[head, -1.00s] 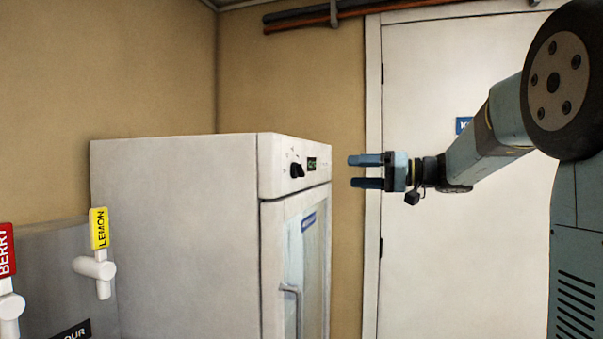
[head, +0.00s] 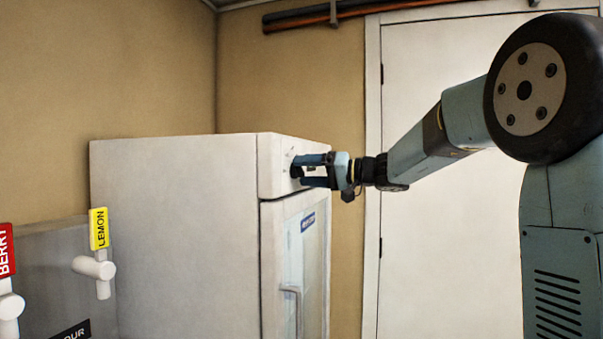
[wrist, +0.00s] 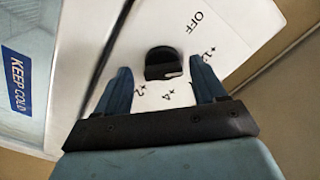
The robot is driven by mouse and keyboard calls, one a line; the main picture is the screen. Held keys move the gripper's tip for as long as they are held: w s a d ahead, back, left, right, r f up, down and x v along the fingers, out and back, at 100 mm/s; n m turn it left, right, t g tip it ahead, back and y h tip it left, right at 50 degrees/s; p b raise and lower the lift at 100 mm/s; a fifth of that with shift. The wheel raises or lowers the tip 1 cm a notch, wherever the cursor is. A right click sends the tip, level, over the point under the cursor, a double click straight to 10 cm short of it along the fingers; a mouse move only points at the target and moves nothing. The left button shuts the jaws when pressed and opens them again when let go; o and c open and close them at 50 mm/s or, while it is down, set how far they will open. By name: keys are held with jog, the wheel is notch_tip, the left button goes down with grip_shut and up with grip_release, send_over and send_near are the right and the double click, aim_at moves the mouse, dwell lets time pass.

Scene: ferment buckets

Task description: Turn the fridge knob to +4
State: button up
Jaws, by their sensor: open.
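The fridge knob (wrist: 160,58) is black and round with a white pointer mark, on the white control panel (wrist: 222,32). Printed labels around it read OFF, a two-digit value that looks like +12, +4 and +2. The white mark sits on the knob's lower right side, toward the gap between +12 and +4. My gripper (wrist: 161,66) is open, with one finger on each side of the knob and visible gaps to it. In the head view my gripper (head: 300,171) is at the fridge's upper front and mostly hides the knob and display.
The white fridge (head: 180,230) has a glass door (head: 310,260) below the panel, with a handle (head: 291,292) and a blue KEEP COLD label (wrist: 17,80). Lemon (head: 98,228) and berry (head: 6,250) taps stand at left. A white door (head: 450,250) is behind my arm.

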jog(key=shift+a, duration=0.15)
jog(key=c, duration=1.1)
jog(key=shift+o, duration=0.3)
jog(key=shift+a, duration=0.25)
jog(key=shift+d+f, duration=0.1)
jog(key=shift+d, duration=0.05)
